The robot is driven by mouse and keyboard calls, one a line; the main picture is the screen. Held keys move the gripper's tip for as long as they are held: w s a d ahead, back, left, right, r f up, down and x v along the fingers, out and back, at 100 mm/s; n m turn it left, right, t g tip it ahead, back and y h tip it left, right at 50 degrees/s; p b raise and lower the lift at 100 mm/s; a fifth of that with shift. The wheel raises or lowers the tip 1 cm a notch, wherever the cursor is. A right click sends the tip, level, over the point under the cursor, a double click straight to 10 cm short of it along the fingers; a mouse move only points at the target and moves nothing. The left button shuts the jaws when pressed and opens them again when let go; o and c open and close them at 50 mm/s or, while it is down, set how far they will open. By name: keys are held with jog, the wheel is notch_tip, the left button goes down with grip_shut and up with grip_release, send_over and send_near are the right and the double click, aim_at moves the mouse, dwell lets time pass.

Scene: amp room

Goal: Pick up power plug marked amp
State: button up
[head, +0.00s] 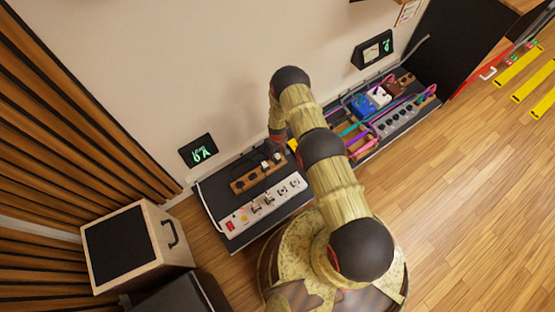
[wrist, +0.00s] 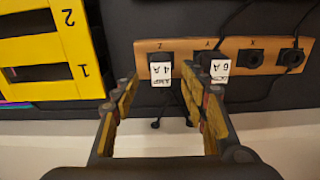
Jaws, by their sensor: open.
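The plug marked AMP 4 A (wrist: 161,72) sits in a wooden socket strip (wrist: 185,46), at the socket lettered Z. Its white label reads upside down. A second plug (wrist: 220,70), labelled 6 A with its upper line unclear, sits beside it at socket Y. My gripper (wrist: 165,100) is open and empty, its fingers to either side below the AMP plug and apart from it. In the head view the wooden strip (head: 241,186) lies on the black board, left of my arm; the gripper's fingers are not clear there.
A yellow frame (wrist: 45,49) numbered 1 and 2 stands left of the strip. Dark cords hang near the plugs. In the head view, a white power strip (head: 239,223) lies in front, a small display (head: 198,150) is behind, and pedals (head: 379,97) with cables lie right.

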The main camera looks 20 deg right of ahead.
aim_at(277, 156)
notch_tip(277, 156, down, 4)
jog(key=shift+s+r+b, duration=0.1)
jog(key=shift+r+b, duration=0.05)
jog(key=shift+b, duration=0.55)
jog(key=shift+c, duration=0.9)
grip_shut()
